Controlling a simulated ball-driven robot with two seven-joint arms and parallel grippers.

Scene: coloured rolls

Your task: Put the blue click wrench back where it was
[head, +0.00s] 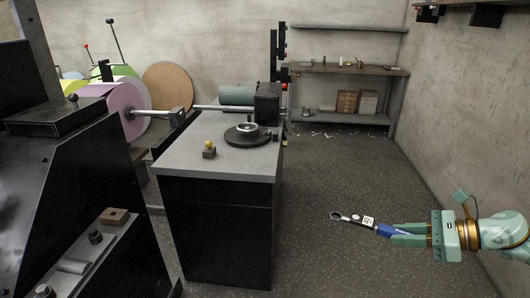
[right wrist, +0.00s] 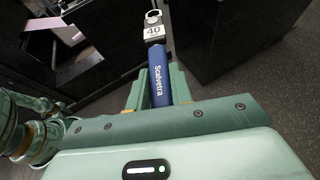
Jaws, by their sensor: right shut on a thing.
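The blue click wrench has a blue handle (head: 394,232) and a grey ring head that points left, away from the gripper, in the head view. A white label sits near its head. My right gripper (head: 408,235) is shut on the handle and holds the wrench in the air over the floor, right of the grey-topped bench. My left gripper is not in view.
A wooden shelf (head: 345,70) with small items stands at the back wall. Coloured rolls (head: 122,108) stand at left. The floor between is clear.

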